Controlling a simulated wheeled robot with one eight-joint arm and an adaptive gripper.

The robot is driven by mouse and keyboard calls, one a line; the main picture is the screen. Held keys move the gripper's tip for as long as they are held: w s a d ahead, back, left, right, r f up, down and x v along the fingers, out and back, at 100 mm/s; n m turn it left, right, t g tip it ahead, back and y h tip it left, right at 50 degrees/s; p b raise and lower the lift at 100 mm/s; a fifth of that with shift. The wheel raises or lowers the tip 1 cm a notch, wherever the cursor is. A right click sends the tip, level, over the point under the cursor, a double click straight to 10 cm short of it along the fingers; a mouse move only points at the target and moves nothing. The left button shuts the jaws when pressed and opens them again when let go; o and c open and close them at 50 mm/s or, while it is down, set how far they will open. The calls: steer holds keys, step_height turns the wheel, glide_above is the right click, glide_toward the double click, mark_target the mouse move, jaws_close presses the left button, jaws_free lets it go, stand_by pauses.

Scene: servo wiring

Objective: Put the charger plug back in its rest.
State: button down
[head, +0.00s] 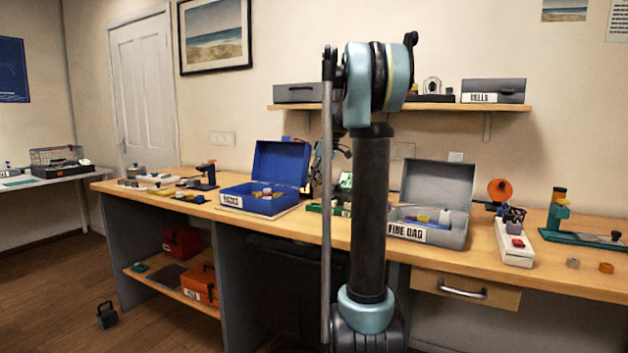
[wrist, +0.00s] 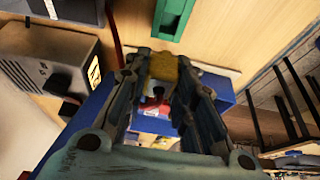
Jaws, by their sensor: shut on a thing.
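In the wrist view my gripper (wrist: 163,68) has a mustard-yellow piece (wrist: 163,66) between its fingertips. I cannot tell from its shape whether this is the charger plug. A grey vented box (wrist: 48,50) with a lit yellow panel stands at the left, with small dark parts sticking out of its side; it may be the charger. A dark red cord (wrist: 115,30) runs up beside my left finger. I cannot make out the plug's rest. In the head view my gripper is mostly hidden behind my arm, near the blue box (head: 248,201).
A blue surface (wrist: 95,112) shows behind my fingers, and a green piece (wrist: 173,18) lies at the top. On the bench (head: 560,268), an open grey box (head: 432,234) stands right of my arm, with a white strip (head: 514,243) beside it. A shelf (head: 450,106) hangs above.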

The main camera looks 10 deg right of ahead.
steer(key=shift+a, duration=0.15)
steer(key=shift+f, duration=0.1)
steer(key=shift+s+f, duration=0.1)
steer(key=shift+f, duration=2.7)
steer(key=shift+f, duration=0.85)
steer(key=c, duration=1.2)
jaws_free()
steer(key=shift+c, duration=0.2)
steer(key=v, duration=1.2)
